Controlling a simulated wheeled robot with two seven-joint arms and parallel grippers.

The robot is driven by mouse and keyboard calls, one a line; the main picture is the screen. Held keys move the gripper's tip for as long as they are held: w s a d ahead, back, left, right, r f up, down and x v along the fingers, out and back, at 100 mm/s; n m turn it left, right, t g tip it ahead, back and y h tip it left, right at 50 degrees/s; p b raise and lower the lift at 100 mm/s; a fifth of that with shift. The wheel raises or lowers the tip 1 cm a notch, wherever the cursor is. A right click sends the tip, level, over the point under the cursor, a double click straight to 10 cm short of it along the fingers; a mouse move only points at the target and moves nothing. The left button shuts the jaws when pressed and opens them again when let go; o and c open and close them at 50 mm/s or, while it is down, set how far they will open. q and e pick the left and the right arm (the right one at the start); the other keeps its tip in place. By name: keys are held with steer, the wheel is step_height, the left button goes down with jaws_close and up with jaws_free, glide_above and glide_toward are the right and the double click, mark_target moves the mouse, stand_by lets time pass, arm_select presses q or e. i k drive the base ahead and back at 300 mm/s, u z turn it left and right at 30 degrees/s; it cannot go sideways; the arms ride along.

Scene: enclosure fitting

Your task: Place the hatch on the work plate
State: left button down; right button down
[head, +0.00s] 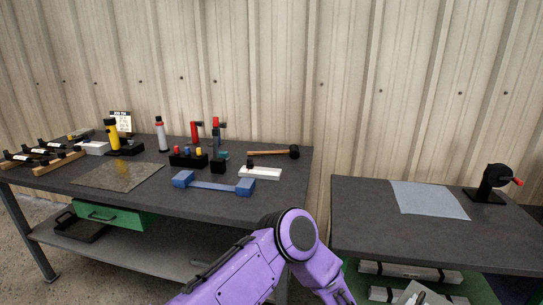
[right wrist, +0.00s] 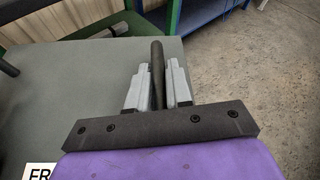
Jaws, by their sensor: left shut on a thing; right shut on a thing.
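My right gripper (right wrist: 157,88) is shut on a dark upright bar (right wrist: 157,58) in the right wrist view, one pale grey finger on each side. The bar stands over a flat grey-green panel (right wrist: 90,75), which looks like the hatch with its handle. The left and lower parts of the panel are cut off or hidden. In the head view my left arm bends down out of the bottom edge, and its jaws are not seen. A flat pale grey-blue sheet (head: 428,200) on the right table may be the work plate; a brownish plate (head: 118,176) lies on the left table.
A gap separates the tables.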

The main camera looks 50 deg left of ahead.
mark_target(114, 175)
steer(key=u, duration=2.45)
